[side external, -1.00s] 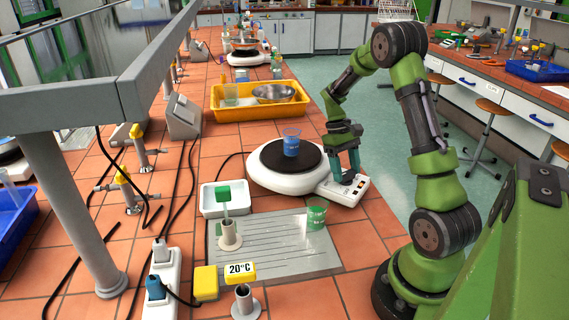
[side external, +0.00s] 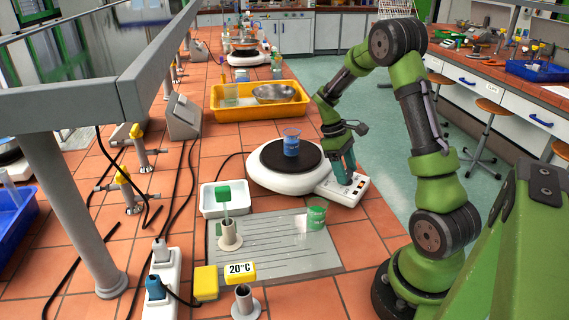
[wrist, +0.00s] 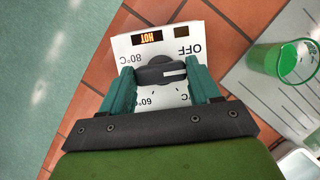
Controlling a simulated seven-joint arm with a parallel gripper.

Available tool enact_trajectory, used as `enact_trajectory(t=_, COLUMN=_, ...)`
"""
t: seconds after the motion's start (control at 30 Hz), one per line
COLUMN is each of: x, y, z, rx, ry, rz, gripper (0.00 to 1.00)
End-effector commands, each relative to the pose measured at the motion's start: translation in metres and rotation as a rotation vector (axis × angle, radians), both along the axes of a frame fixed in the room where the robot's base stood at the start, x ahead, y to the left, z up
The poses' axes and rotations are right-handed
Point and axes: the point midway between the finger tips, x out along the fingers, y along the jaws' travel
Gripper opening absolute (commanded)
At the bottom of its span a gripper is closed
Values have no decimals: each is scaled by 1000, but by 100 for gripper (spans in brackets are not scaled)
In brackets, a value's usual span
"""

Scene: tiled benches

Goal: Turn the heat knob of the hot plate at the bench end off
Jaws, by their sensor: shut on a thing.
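The white hot plate (side external: 267,179) has a dark round top and stands at the bench end. A beaker of blue liquid (side external: 291,144) stands on it. Its control panel (side external: 346,193) faces the aisle. In the wrist view, the dark heat knob (wrist: 158,74) sits between the teal fingers of my gripper (wrist: 163,71), which is shut on it. The knob's pale mark points to the picture's right, below the OFF label. An orange HOT display (wrist: 151,37) is lit. In the side view my gripper (side external: 343,182) hides the knob.
A green beaker (side external: 316,216) stands on the grey ribbed drainer (side external: 270,250) near the panel. A white tray (side external: 222,199), a 20°C sign (side external: 241,272) and a yellow tray (side external: 226,110) are on the bench. The aisle side is clear.

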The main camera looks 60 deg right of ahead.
Motion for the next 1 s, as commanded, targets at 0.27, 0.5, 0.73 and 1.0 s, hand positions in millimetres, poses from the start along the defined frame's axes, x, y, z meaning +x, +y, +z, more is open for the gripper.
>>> enact_trajectory(t=0.27, x=1, y=-1, z=1, rx=-4, ry=-4, rz=7, gripper=71)
enact_trajectory(t=0.5, x=1, y=0, z=0, rx=-1, ry=-2, rz=4, gripper=87)
enact_trajectory(t=0.73, x=3, y=0, z=4, rx=-2, ry=-2, rz=3, gripper=87)
enact_trajectory(t=1.0, x=22, y=0, z=50, rx=-4, ry=-7, rz=4, gripper=87)
